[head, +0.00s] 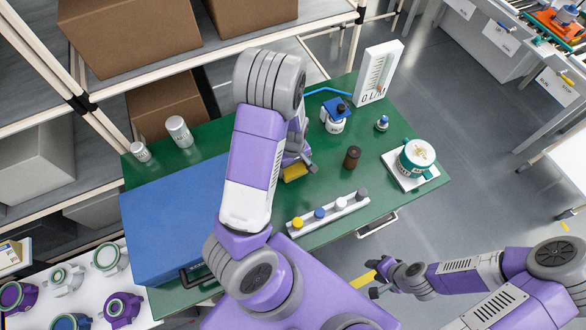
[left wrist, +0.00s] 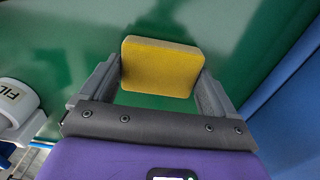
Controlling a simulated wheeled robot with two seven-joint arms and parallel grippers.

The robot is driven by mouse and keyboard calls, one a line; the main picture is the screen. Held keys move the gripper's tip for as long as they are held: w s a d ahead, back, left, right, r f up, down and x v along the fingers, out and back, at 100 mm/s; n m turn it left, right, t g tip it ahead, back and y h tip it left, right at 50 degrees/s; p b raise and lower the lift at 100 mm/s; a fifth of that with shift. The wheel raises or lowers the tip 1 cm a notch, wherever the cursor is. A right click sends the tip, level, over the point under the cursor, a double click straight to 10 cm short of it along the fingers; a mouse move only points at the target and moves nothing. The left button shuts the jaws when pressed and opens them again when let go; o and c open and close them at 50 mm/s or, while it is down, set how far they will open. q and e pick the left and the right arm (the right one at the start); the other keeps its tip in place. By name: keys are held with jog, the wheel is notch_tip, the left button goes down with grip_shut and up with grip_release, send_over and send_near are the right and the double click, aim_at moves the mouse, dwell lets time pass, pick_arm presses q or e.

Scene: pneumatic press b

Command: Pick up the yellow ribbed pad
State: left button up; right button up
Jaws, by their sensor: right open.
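The yellow ribbed pad (head: 295,172) is a small block over the green table, left of the brown bottle. My left gripper (head: 300,165) is at the pad, and my own arm hides part of both in the head view. In the left wrist view the pad (left wrist: 161,68) spans the gap between the two fingers (left wrist: 160,80), with a finger against each side edge. The gripper looks shut on it. Whether the pad still touches the table is unclear. My right gripper (head: 371,278) is open and empty, off the table at the lower right.
On the green table (head: 395,205) stand a brown bottle (head: 352,157), a blue-capped jar (head: 335,118), a rack with colored caps (head: 330,212), a teal-rimmed pot (head: 416,157) and a white gauge board (head: 378,73). A large blue box (head: 165,220) takes up the left side.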

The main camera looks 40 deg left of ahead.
aim_at(293, 167)
pick_arm(q)
jog(key=c, duration=0.4)
jog(key=shift+o, duration=0.2)
notch_tip(293, 167, up, 10)
jog(key=p, duration=0.3)
jog(key=o, duration=0.5)
jog(key=c, duration=0.7)
